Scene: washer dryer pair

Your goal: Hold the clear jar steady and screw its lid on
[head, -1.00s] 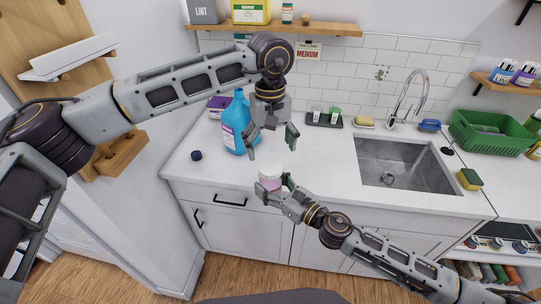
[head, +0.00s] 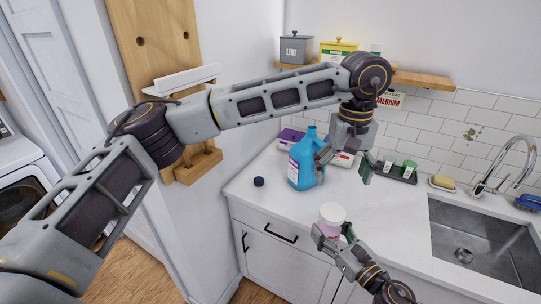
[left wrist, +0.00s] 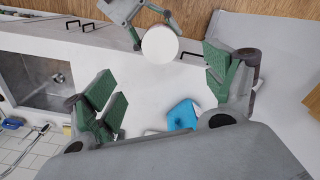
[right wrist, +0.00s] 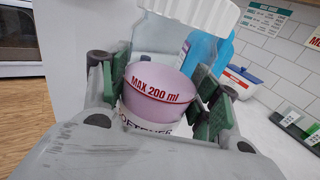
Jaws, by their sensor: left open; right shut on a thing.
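The clear jar (head: 328,229) holds something pink and stands near the counter's front edge; the right wrist view shows its "MAX 200 ml" mark (right wrist: 160,85). A white ribbed lid (head: 332,213) sits at its top; I cannot tell whether it is threaded. The lid also shows in the left wrist view (left wrist: 160,43) and the right wrist view (right wrist: 190,12). My right gripper (head: 332,238) is shut on the jar's body, one finger on each side. My left gripper (head: 345,164) is open and empty, above and behind the jar, with the lid apart from its fingertips.
A blue bottle (head: 302,168) stands left of my left gripper. A small dark cap (head: 258,181) lies on the white counter (head: 285,205). A dark tray (head: 402,175) with small containers is at the back, and a sink (head: 475,240) is at right.

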